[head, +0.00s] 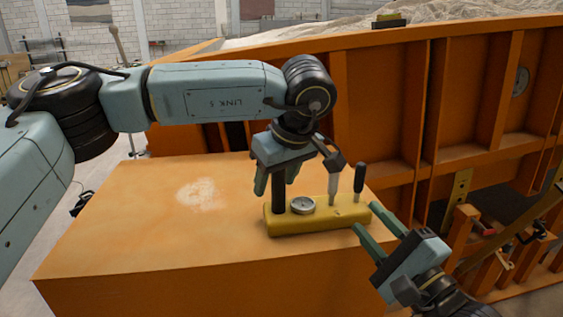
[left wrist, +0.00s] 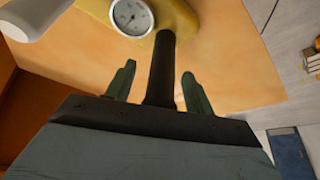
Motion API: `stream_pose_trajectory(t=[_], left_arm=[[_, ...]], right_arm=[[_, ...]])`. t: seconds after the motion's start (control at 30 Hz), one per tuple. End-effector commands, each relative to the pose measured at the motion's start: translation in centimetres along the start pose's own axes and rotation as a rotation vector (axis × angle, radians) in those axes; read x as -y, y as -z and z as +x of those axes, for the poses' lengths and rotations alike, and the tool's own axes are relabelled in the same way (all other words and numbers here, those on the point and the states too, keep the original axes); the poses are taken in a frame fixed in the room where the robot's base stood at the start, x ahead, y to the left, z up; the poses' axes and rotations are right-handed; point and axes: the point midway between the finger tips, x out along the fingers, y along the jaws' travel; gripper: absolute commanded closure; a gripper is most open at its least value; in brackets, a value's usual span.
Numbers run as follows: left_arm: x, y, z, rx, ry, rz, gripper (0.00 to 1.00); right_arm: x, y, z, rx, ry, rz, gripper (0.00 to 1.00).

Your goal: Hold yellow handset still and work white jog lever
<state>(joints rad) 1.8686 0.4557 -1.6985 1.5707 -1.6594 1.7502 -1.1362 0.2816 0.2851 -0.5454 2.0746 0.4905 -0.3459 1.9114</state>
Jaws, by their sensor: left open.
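The yellow handset (head: 320,218) lies on the orange box top. It carries a black post (head: 278,195) at its left end, a round gauge (head: 302,205), the white jog lever (head: 333,190) and a black-topped lever (head: 359,180). My left gripper (head: 277,186) is open, with its green fingers on either side of the black post. The left wrist view shows the post (left wrist: 163,65) between the fingers with gaps on both sides. The white lever (left wrist: 38,15) is partly cut off there. My right gripper (head: 366,220) is open by the handset's right end; I cannot tell whether it touches.
The orange box top (head: 120,220) is clear to the left, apart from a pale scuffed patch (head: 200,193). A tall orange ribbed wall (head: 385,110) stands close behind the box. An orange frame with small parts (head: 490,240) is at the right.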

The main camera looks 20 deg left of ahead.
Motion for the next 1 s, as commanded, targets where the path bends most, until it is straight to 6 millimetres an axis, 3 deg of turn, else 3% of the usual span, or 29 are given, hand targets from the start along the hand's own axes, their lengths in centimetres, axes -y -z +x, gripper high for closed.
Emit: stream_pose_trajectory(t=[0.4,0.8,1.0], left_arm=[[0.02,0.01,0.75,0.000,0.000,0.000,0.48],[0.02,0.01,0.72,0.000,0.000,0.000,1.00],[0.02,0.01,0.71,0.000,0.000,0.000,1.00]], right_arm=[[0.00,0.00,0.00,0.000,0.000,0.000,0.64],[0.00,0.00,0.00,0.000,0.000,0.000,0.64],[0.00,0.00,0.00,0.000,0.000,0.000,0.64]])
